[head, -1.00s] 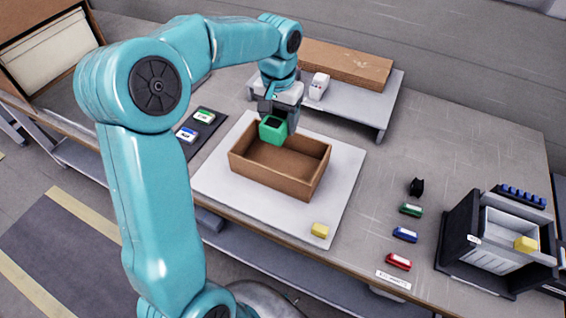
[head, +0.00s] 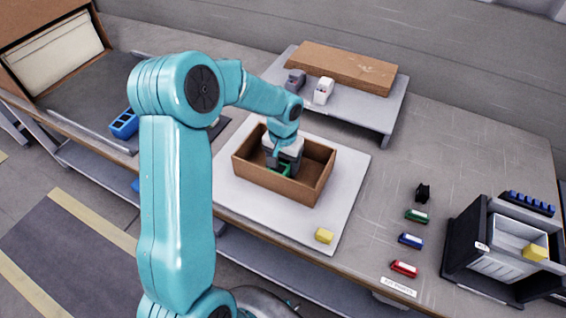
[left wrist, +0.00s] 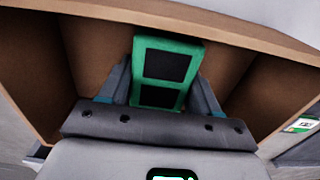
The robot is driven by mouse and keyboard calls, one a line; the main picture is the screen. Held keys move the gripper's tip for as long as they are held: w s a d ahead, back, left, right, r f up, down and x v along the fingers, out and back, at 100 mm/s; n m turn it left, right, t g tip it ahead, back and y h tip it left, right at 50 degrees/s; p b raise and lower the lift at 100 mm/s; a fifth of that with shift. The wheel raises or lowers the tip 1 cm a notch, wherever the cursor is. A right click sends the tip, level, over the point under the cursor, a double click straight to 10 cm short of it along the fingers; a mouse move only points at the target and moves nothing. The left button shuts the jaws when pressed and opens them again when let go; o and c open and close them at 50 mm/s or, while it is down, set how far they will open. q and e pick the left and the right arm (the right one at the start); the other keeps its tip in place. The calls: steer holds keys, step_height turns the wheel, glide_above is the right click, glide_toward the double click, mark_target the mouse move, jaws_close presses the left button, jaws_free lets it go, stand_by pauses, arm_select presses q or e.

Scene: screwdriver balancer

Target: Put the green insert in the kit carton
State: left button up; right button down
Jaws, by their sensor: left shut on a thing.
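The green insert (left wrist: 166,70) is a green block with two dark square openings. In the left wrist view it sits between the two fingers of my left gripper (left wrist: 160,95), which is shut on it. In the head view the insert (head: 285,171) is partly hidden by the gripper (head: 279,163), which reaches down inside the kit carton (head: 310,196). The carton is an open brown box on a pale mat. The insert is within the carton's walls; whether it touches the floor I cannot tell. My right gripper is not in view.
A yellow block (head: 324,235) lies on the mat (head: 345,190) in front of the carton. A grey riser (head: 370,112) with a brown board stands behind. Green, blue and red (head: 404,268) small parts lie to the right, beside a black bin unit (head: 470,245).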

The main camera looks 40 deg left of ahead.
mark_target(283, 161)
arm_select(q)
steer(key=shift+f, duration=0.15)
steer(key=o, duration=1)
steer(key=shift+w, duration=0.1)
steer(key=shift+o, duration=0.2)
steer(key=shift+r, duration=0.35)
step_height(283, 161, up, 12)
steer(key=shift+f+p, duration=0.15)
steer(key=shift+p, duration=0.2)
